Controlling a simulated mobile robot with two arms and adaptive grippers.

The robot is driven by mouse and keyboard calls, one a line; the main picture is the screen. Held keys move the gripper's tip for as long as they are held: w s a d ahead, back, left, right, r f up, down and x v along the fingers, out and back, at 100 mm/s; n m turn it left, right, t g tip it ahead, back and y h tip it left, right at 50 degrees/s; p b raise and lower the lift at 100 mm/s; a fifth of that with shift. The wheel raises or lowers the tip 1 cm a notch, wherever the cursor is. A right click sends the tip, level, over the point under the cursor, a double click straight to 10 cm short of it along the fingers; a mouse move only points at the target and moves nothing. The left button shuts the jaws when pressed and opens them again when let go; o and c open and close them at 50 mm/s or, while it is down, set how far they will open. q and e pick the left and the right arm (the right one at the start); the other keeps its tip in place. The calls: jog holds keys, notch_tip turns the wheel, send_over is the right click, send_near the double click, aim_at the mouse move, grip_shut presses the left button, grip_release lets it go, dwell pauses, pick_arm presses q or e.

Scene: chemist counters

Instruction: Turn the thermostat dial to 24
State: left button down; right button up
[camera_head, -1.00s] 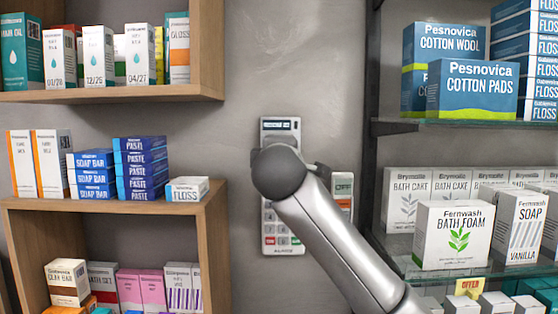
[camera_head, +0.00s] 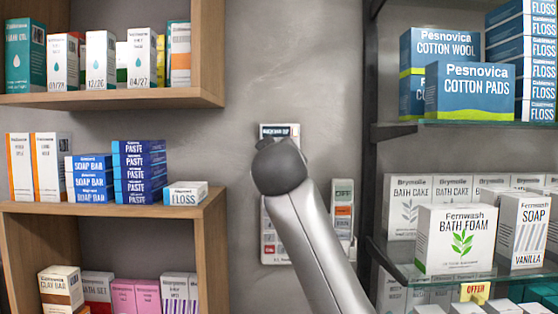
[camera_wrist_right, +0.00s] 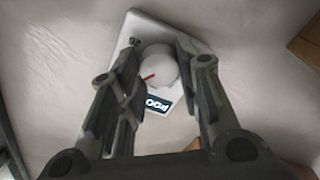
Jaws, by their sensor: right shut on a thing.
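The thermostat's white dial (camera_wrist_right: 159,68) with a red pointer mark shows in the right wrist view, on a pale plate (camera_wrist_right: 152,25) on the wall. The red mark points toward the lower left of that picture. Printed marks beside it are partly hidden, so I cannot read the setting. My right gripper (camera_wrist_right: 158,62) is shut on the dial, one finger on each side. In the head view my right wrist covers the dial and gripper. Only the top of the thermostat panel (camera_head: 281,130), with a dark label strip, shows above it. My left gripper is not in view.
A button panel (camera_head: 268,240) sits below, partly behind my arm. A switch panel (camera_head: 343,205) is right of it. Wooden shelves (camera_head: 110,99) with boxes stand left, glass shelves (camera_head: 400,262) with boxes right. Bare grey wall lies above.

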jog(key=shift+f+m, duration=0.3)
jog(key=shift+m, duration=0.3)
jog(key=o, duration=1)
jog(key=shift+r, duration=0.2)
jog(key=s, duration=1.2)
